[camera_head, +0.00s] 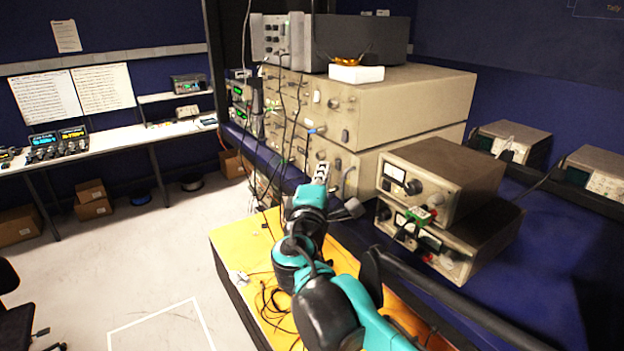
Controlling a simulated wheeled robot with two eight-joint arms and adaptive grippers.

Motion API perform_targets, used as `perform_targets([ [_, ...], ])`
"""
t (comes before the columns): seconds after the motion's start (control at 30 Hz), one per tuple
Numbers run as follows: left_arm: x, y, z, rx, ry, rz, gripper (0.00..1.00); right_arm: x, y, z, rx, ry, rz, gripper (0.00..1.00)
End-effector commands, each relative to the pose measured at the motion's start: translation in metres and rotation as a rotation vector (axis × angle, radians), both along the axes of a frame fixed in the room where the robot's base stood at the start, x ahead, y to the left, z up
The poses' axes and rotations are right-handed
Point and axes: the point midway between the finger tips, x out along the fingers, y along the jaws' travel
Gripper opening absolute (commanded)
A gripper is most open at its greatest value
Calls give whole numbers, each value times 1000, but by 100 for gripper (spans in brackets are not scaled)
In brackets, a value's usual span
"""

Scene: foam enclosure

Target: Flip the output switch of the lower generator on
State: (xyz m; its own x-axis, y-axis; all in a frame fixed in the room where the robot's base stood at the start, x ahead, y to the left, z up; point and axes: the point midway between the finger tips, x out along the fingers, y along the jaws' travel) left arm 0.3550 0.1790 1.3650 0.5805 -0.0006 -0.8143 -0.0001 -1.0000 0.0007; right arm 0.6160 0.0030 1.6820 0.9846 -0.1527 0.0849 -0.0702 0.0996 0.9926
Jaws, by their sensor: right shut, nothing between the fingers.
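Two large beige instruments are stacked on the blue bench, an upper one (420,92) and a lower one (362,165). The lower one appears to be the lower generator; its front panel carries knobs, handles and cables. Its output switch is too small to make out and may be hidden by my arm. My right gripper (322,169) is shut and empty, its tip in front of the lower instrument's front panel. I cannot tell whether it touches the panel. My left gripper is not in view.
Two smaller stacked units with meters, upper (440,180) and lower (452,240), stand right of my arm. A green connector (418,214) and cables sit at their fronts. Cables hang before the large instruments. An orange-topped surface (240,250) with loose black cables lies below my arm.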

Motion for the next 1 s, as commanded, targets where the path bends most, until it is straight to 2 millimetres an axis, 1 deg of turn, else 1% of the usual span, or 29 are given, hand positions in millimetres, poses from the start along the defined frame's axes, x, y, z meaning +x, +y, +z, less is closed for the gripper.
perform_targets([
  [0.03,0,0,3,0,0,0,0,4,-5,2,0,0,-2,0],
  [0.13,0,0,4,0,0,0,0,7,-11,2,0,0,-1,0],
  [0.53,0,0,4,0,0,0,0,9,-13,2,0,0,1,0],
  [0.63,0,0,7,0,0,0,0,14,-21,7,9,7,-2,0],
  [1.0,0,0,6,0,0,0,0,14,-17,7,7,5,-1,0],
])
